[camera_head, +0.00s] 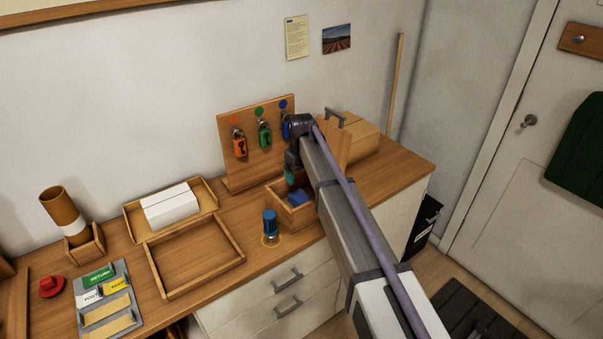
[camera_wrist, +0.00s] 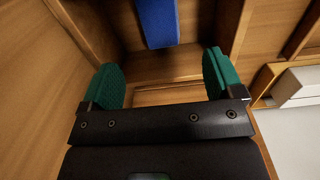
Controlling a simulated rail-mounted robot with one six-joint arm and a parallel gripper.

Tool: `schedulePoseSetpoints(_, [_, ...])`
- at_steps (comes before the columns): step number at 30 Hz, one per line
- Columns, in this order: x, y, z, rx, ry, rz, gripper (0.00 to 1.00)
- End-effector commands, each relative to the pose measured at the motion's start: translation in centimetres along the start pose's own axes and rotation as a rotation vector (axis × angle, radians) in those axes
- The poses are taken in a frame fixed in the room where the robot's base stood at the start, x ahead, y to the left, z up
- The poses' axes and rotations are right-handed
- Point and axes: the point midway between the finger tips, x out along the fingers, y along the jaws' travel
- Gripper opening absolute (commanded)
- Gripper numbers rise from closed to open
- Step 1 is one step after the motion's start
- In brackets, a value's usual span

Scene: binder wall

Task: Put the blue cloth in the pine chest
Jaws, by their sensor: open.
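The pine chest (camera_head: 291,220) is an open wooden box on the counter, right of centre in the head view. The blue cloth (camera_head: 298,197) is a small folded piece that appears to lie inside the chest. In the wrist view the blue cloth (camera_wrist: 157,22) shows at the top, within wooden walls (camera_wrist: 103,35). My gripper (camera_head: 290,177) is over the chest, behind the cloth, partly hidden by my arm. In the wrist view my gripper (camera_wrist: 164,78) has its green pads wide apart, with nothing between them. The cloth is apart from the pads.
A board with hanging padlocks (camera_head: 252,140) stands behind the chest. An upright wooden panel with a handle (camera_head: 334,140) stands to the right of my gripper. A blue-topped stamp (camera_head: 270,225) stands at the chest's left front. An empty tray (camera_head: 195,258) and a white box (camera_head: 171,206) are further left.

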Motion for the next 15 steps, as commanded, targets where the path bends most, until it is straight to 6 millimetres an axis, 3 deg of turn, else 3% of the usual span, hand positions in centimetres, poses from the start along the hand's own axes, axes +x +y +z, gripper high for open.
schedulePoseSetpoints(6, [0.0, 0.0, 0.1, 0.001, 0.000, 0.000, 0.87])
schedulePoseSetpoints(8, [0.1, 0.1, 1.1, 0.012, 0.000, 0.000, 0.87])
schedulePoseSetpoints(11, [0.0, 0.4, 7.1, 0.095, -0.001, 0.000, 0.87])
schedulePoseSetpoints(14, [0.0, 0.3, 17.8, 0.256, -0.001, 0.000, 0.87])
schedulePoseSetpoints(15, [0.0, -0.1, 22.3, 0.332, -0.001, 0.000, 0.87])
